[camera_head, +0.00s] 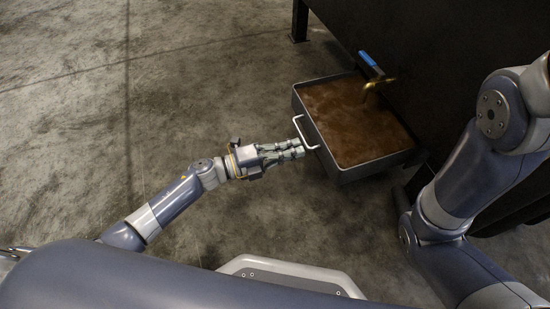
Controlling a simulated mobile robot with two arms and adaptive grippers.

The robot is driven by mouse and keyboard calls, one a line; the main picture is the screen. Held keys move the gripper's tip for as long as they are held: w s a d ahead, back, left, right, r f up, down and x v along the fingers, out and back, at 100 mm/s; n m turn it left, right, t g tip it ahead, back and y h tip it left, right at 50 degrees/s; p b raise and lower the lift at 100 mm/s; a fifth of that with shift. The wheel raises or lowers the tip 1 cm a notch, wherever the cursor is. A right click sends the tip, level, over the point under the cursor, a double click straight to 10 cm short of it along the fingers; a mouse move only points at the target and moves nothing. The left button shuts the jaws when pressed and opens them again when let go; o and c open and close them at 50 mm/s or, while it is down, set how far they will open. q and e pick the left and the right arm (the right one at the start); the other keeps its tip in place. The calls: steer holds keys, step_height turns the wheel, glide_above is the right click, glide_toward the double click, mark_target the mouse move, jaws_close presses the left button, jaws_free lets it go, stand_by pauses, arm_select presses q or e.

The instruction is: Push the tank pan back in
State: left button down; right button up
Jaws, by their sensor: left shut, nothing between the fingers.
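The tank pan (348,174) is a dark grey rectangular tray filled with brown liquid. It juts out from under a dark tank (430,50) at the upper right. A pale handle (306,133) sits on its left wall, facing my left arm. My left gripper (302,148) comes in from the left with its fingers shut and empty. Its fingertips are at the handle; I cannot tell whether they touch it. My right arm shows at the right, but its gripper is out of view.
A brass spout (378,86) with a blue-handled valve (370,62) hangs over the pan's far side. A black leg (299,20) stands at the top. The concrete floor (100,120) to the left is clear.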

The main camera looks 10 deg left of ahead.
mark_target(322, 141)
arm_select(q)
steer(key=b+x, duration=0.2)
steer(key=x, duration=0.2)
steer(key=shift+w+d+f, duration=0.1)
steer(key=shift+f, duration=0.05)
steer(key=shift+w+d, duration=0.3)
steer(key=shift+d, duration=0.25)
steer(key=shift+d, duration=0.15)
